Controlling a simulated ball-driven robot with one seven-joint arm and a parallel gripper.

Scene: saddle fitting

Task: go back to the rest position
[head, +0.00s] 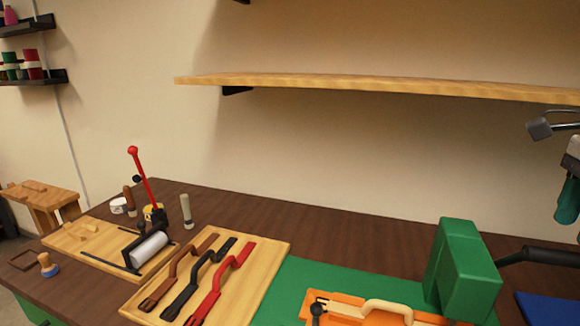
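I do not see my gripper in the head view, so its position and whether it holds anything cannot be told. A tan strap-like piece (372,306) lies over an orange block (338,298) on the green mat (290,290) at the bottom edge. A brown strap (188,262), a black strap (200,278) and a red strap (222,287) lie side by side on a light wooden board (262,262) to the left of the mat.
A lever tool with a red handle (142,175) and a white roller (149,247) stand at the left of the dark table (330,240). A wooden shelf (370,87) overhangs the back. Dark fittings crowd the right edge.

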